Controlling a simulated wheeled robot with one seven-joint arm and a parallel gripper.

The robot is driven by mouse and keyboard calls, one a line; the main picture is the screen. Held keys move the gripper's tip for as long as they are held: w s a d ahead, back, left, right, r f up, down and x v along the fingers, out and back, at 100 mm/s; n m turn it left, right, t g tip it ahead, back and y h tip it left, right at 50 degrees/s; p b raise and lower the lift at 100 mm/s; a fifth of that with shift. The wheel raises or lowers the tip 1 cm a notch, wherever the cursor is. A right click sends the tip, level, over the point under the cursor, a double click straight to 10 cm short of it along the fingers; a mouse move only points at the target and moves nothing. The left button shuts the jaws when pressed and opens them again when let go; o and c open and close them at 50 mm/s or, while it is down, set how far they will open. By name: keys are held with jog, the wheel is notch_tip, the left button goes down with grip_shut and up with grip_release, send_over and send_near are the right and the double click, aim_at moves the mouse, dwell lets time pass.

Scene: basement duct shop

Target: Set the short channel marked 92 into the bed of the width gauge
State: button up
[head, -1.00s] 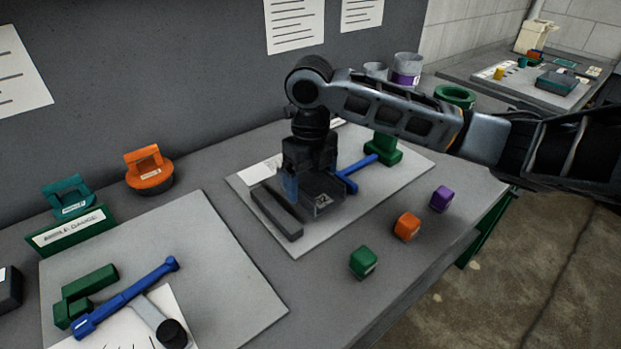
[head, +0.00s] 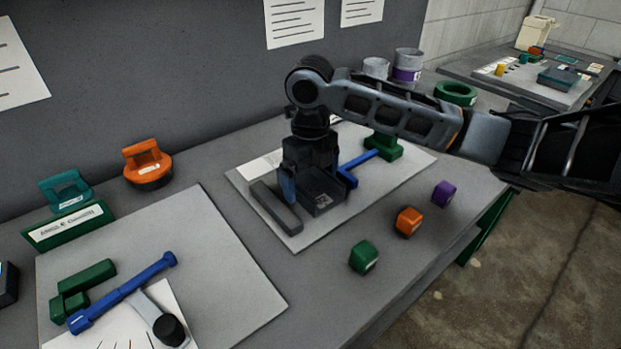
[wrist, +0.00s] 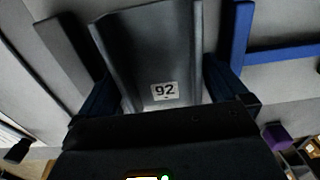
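The short channel marked 92 (wrist: 150,45) is a grey U-shaped piece with a white label. It also shows under my gripper in the head view (head: 327,205). My gripper (wrist: 163,92) has a finger against each side of the channel and appears shut on it. The width gauge's bed lies around it: a dark grey bar (head: 272,207) on the left, and a blue slide (head: 360,160) with a cross-piece on the right. In the wrist view, gaps show between channel and dark bar (wrist: 68,50), and between channel and blue cross-piece (wrist: 240,45). Contact beneath the channel is hidden.
A green block (head: 384,147) stands behind the blue slide. Green (head: 363,258), orange (head: 408,222) and purple (head: 443,193) cubes lie along the front. At left, a board (head: 215,265) carries a blue tool (head: 125,292) and green blocks (head: 85,277). Orange (head: 148,165) and teal (head: 66,192) handled pieces stand behind.

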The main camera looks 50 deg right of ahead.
aim_at(311, 191)
notch_tip(311, 191, up, 8)
dwell(0.5)
jog(key=shift+f, duration=0.15)
dwell(0.3)
